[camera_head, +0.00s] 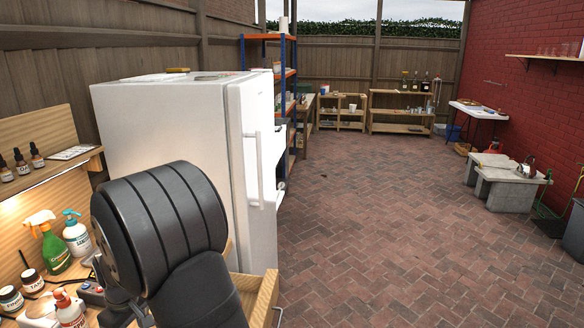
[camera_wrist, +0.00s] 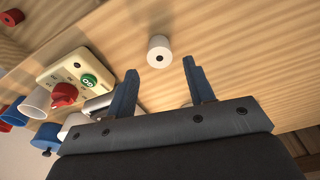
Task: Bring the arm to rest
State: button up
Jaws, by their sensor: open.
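My gripper (camera_wrist: 160,70) shows in the wrist view with its two dark blue fingers spread apart and nothing held between them. A small white cylinder with a dark hole (camera_wrist: 158,48) is on the wooden surface (camera_wrist: 235,50) just beyond the fingertips. I cannot tell how far from it the fingers are. In the head view my dark arm is bent over the bench at the lower left, and it hides most of the gripper.
A beige control box (camera_wrist: 72,82) with a red knob and green button is left of the fingers. A green spray bottle (camera_head: 54,247) and a pump bottle (camera_head: 77,236) stand on the bench. A white fridge (camera_head: 170,130) stands behind my arm. The brick floor (camera_head: 400,220) is clear.

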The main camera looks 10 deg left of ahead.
jog(key=w+d+r, duration=0.5)
jog(key=d+r, duration=0.2)
jog(key=d, duration=0.4)
jog(key=w+d+f+m, duration=0.1)
jog(key=w+f, duration=0.3)
jog(key=f, duration=0.4)
jog(key=w+d+f+m, duration=0.1)
jog(key=w+f+m, duration=0.1)
jog(key=w+f, duration=0.3)
jog(key=w+d+f+m, duration=0.1)
jog(key=w+f, duration=0.3)
jog(key=f, duration=0.8)
jog(key=shift+w+d+f+m+t, duration=0.2)
jog(key=shift+w+d+m+t, duration=0.1)
jog(key=shift+d+m, duration=0.1)
